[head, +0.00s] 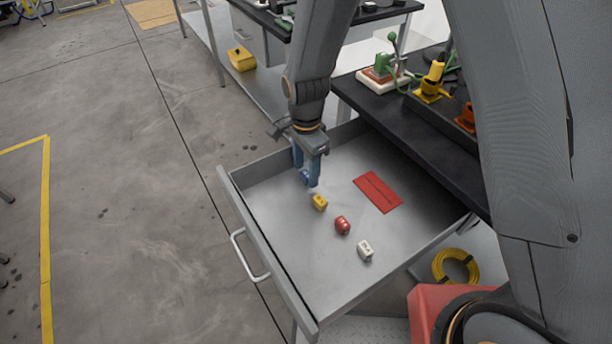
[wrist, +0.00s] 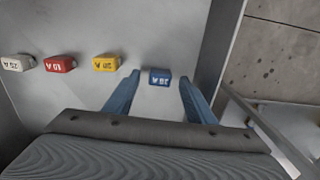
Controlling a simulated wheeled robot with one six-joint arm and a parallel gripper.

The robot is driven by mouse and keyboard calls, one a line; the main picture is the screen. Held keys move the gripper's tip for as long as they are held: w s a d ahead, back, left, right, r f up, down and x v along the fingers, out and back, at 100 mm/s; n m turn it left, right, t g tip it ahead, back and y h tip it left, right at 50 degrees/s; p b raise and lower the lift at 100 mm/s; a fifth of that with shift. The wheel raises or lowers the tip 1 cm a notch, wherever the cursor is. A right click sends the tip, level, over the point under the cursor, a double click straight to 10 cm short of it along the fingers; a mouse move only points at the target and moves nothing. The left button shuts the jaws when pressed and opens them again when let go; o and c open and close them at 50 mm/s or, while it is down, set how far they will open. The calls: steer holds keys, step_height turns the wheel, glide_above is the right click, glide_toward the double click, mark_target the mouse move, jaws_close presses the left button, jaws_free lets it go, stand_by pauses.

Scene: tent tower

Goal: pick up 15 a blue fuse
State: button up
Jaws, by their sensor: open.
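The blue fuse (wrist: 158,77) lies on the floor of an open drawer (head: 290,272). It shows between the two blue fingertips of my gripper (wrist: 160,80) in the wrist view, with a small gap on each side. My gripper (head: 309,178) points down into the drawer near its far left corner in the head view. It is open and holds nothing. In the head view I cannot tell the blue fuse from the blue fingers. The printed label on the fuse appears upside down in the wrist view.
A yellow fuse (head: 320,202), a red fuse (head: 342,225) and a white fuse (head: 365,250) form a row from the blue one. A flat red piece (head: 378,192) lies to their right. The drawer walls stand close to my gripper. A black worktop (head: 418,120) borders the drawer's right side.

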steer(key=shift+f, duration=0.35)
steer(key=shift+c, duration=0.3)
steer(key=c, duration=1.1)
steer(key=shift+o, duration=0.2)
steer(key=shift+r, duration=0.15)
